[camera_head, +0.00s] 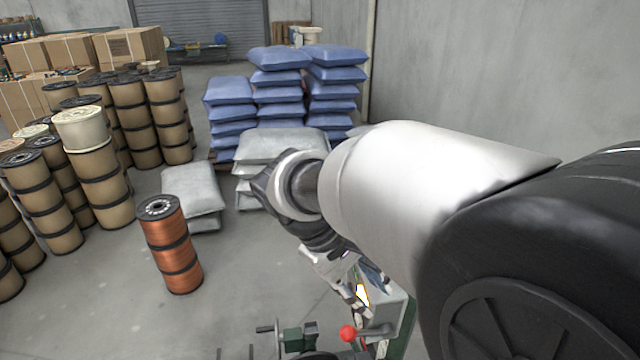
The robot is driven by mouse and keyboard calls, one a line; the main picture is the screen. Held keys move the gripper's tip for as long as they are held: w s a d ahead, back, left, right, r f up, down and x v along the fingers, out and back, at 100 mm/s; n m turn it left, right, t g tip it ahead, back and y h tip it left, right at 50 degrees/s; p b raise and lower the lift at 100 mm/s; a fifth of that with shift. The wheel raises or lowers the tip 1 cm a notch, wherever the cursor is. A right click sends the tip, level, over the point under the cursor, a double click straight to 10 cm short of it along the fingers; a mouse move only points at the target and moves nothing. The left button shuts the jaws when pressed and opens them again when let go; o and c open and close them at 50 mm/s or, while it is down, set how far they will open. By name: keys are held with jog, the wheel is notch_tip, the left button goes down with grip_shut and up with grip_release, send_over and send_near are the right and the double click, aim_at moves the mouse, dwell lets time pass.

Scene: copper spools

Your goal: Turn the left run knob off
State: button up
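My arm comes in from the right and reaches down to a grey and green machine (398,312) at the bottom of the view. My gripper (360,306) is small and partly hidden by my own wrist. It is close to the machine's grey box; I cannot tell whether it touches it or whether its fingers are open. A red ball knob (348,333) on a lever shows just below the gripper. No part can be clearly made out as the left run knob; it may be hidden behind the gripper or wrist.
A stack of copper spools (170,245) stands on the floor left of the machine. Grey sacks (193,190) and blue sacks (279,80) are piled behind it. Several brown spool stacks (100,180) fill the left. Floor between the copper stack and machine is clear.

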jog(key=w+a+f+n+t+h+p, duration=0.1)
jog(key=w+a+f+n+t+h, duration=0.1)
jog(key=w+a+f+n+h, duration=0.45)
jog(key=w+a+f+n+t+h+p, duration=0.1)
jog(key=w+a+f+t, duration=0.2)
jog(key=a+f, duration=0.7)
jog(key=r+b+x, duration=0.1)
jog(key=b+x, duration=0.2)
jog(key=x, duration=1.2)
jog(key=shift+w, duration=0.2)
jog(key=shift+d, duration=0.1)
jog(key=shift+c, duration=0.2)
grip_shut()
